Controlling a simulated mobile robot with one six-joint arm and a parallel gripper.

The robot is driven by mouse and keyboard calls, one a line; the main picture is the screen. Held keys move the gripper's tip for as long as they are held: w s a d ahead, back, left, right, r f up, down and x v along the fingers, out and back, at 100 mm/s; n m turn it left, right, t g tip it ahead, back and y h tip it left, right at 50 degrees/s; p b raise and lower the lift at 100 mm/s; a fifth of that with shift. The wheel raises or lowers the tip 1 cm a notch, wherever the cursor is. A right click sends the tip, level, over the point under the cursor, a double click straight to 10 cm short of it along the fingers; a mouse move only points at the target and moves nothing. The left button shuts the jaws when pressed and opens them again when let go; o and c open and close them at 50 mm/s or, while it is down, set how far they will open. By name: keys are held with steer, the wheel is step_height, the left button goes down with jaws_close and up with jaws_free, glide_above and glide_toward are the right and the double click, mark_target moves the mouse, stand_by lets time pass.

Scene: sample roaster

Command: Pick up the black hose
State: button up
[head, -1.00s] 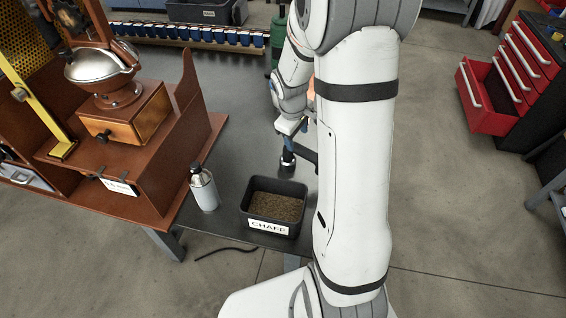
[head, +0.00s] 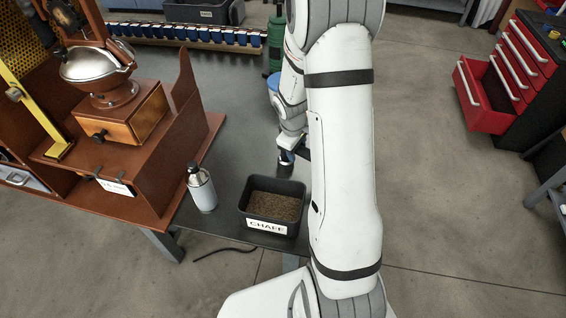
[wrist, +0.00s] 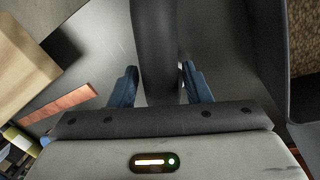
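In the wrist view a thick black hose (wrist: 156,45) runs from the top edge down between the two blue fingers of my gripper (wrist: 160,85). The left finger is close against it or touching. A narrow gap shows at the lower right, beside the right finger, so the fingers look open around the hose. In the head view my gripper (head: 286,156) is low over the dark bench, behind the chaff bin, and mostly hidden by my white arm. I cannot make out the hose there.
The black chaff bin (head: 246,221) stands at the bench's front edge, close to my gripper; its wall (wrist: 283,60) fills the wrist view's right side. A silver bottle (head: 202,190) stands left of it. The wooden roaster stand (head: 170,160) is farther left. Dark bench (head: 235,130) is clear behind.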

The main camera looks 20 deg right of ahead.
steer(key=c, duration=0.9)
